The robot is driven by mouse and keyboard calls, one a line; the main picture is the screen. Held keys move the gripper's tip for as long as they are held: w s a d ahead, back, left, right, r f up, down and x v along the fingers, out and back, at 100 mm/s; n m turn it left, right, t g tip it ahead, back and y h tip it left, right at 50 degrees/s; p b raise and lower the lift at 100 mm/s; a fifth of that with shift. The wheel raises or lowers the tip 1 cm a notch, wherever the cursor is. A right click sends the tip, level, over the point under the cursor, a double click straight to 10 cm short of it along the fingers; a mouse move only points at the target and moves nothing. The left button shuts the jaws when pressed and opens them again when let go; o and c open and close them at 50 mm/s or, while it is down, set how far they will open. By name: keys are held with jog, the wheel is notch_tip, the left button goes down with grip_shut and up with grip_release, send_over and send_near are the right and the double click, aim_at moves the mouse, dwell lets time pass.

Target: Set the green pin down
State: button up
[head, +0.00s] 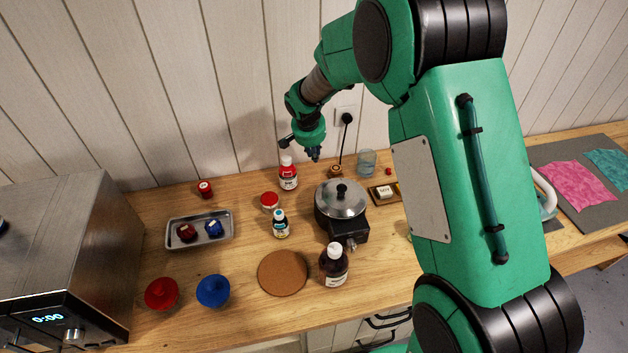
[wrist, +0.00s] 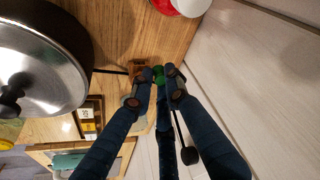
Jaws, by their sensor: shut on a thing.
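My gripper (head: 315,154) hangs above the back of the counter, between the red-labelled bottle and the lidded pot. In the wrist view its fingers (wrist: 157,84) are closed on the green pin (wrist: 158,73), of which only a small green round part shows between the fingertips. The pin cannot be made out in the head view. A small brown wooden block (head: 335,171) stands on the counter near the wall, below and to the right of the gripper. The block also shows just beside the fingertips in the wrist view (wrist: 137,66); whether pin and block touch cannot be told.
The lidded pot (head: 341,199) on a black burner is close by. The red-labelled bottle (head: 288,174) stands left of the gripper. A glass (head: 366,162), a framed card holder (head: 384,193) and a wall plug with cord (head: 347,118) are to the right. A metal tray (head: 200,243) lies farther left.

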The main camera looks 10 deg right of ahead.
jog(key=shift+f+b, duration=0.35)
jog(key=shift+f, duration=2.75)
jog(key=shift+f, duration=1.85)
jog(key=shift+f+b, duration=0.15)
jog(key=shift+b, duration=0.25)
jog(key=o, duration=0.8)
jog(key=p+v, duration=0.1)
jog(key=v, duration=1.1)
